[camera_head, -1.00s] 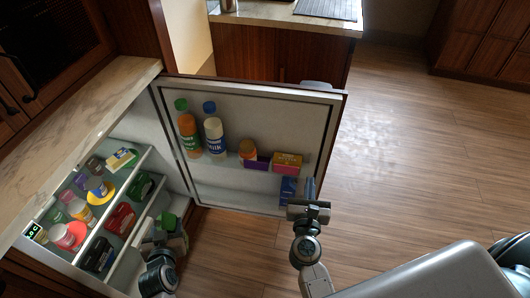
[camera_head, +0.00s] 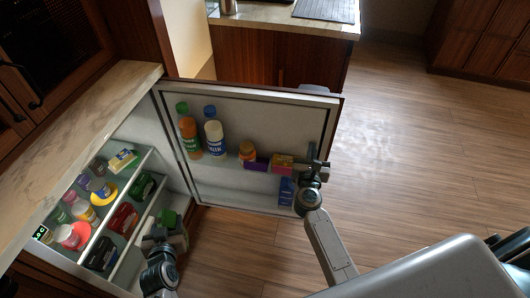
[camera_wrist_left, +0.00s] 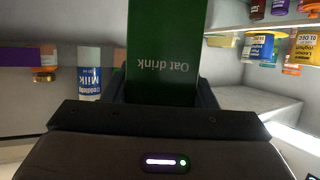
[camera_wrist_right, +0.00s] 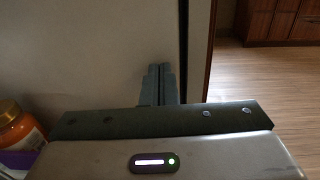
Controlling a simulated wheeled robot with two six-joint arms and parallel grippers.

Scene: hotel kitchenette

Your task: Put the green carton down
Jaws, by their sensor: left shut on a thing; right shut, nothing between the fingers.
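The green carton (camera_wrist_left: 163,45), labelled "Oat drink", is held between the fingers of my left gripper (camera_wrist_left: 160,95) and appears upside down in the left wrist view. In the head view the carton's green top (camera_head: 168,217) shows at my left gripper (camera_head: 158,236), in front of the open fridge, right of its lower shelf. The carton's lower part is mostly hidden by the gripper. My right gripper (camera_head: 313,165) is shut and empty at the free edge of the fridge door; its closed fingers (camera_wrist_right: 159,84) stand against the door in the right wrist view.
The open fridge door (camera_head: 262,125) holds an orange juice bottle (camera_head: 189,137), a milk bottle (camera_head: 215,139), an orange jar (camera_head: 247,150) and small boxes. The fridge shelves hold several jars, a yellow plate (camera_head: 106,196) and dark red (camera_head: 122,219), green and black containers.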

